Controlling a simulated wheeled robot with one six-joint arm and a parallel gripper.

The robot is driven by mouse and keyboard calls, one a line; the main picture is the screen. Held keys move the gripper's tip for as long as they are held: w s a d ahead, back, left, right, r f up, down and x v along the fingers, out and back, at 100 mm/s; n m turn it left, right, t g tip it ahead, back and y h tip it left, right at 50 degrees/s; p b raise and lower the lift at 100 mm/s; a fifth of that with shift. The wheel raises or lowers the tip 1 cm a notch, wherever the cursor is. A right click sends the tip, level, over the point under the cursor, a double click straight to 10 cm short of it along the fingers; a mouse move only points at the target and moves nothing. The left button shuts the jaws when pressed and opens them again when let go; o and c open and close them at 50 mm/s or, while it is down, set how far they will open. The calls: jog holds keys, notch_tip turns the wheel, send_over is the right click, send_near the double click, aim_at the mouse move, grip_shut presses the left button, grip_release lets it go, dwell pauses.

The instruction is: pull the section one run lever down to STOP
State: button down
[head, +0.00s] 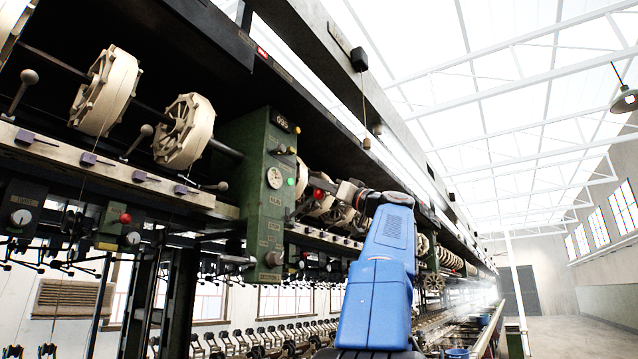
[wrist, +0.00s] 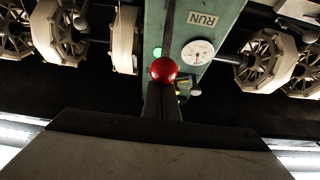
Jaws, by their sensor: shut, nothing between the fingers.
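The section one run lever shows as a red ball knob (wrist: 164,70) in the wrist view, in front of a green machine post (wrist: 215,30) with a RUN label. In the head view the red knob (head: 318,194) stands out to the right of the green post (head: 262,215). My gripper (head: 340,192) is at the end of my blue arm, just right of the knob. In the wrist view my gripper's fingers (wrist: 162,90) are together, with nothing held, and line up right below the knob. I cannot tell whether they touch it. The lever's rod is mostly hidden.
A white round gauge (wrist: 198,53) and a green lamp (wrist: 157,52) sit on the post close to the knob. Pale reels (head: 183,131) on a shaft flank the post. Another red knob (head: 125,218) is at the left. The aisle floor (head: 575,338) at right is clear.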

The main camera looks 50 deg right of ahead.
jog(key=shift+f, duration=0.15)
jog(key=shift+s+f, duration=0.3)
jog(key=shift+f, duration=0.55)
jog(key=shift+s+f, duration=0.25)
jog(key=shift+f, duration=0.55)
notch_tip(320, 180, down, 3)
jog(key=shift+s+f, duration=0.1)
jog(key=shift+d, duration=0.1)
send_near(322, 198)
jog(key=v, duration=0.6)
jog(key=shift+s+f, duration=0.2)
jog(key=shift+f, duration=0.05)
dwell(0.4)
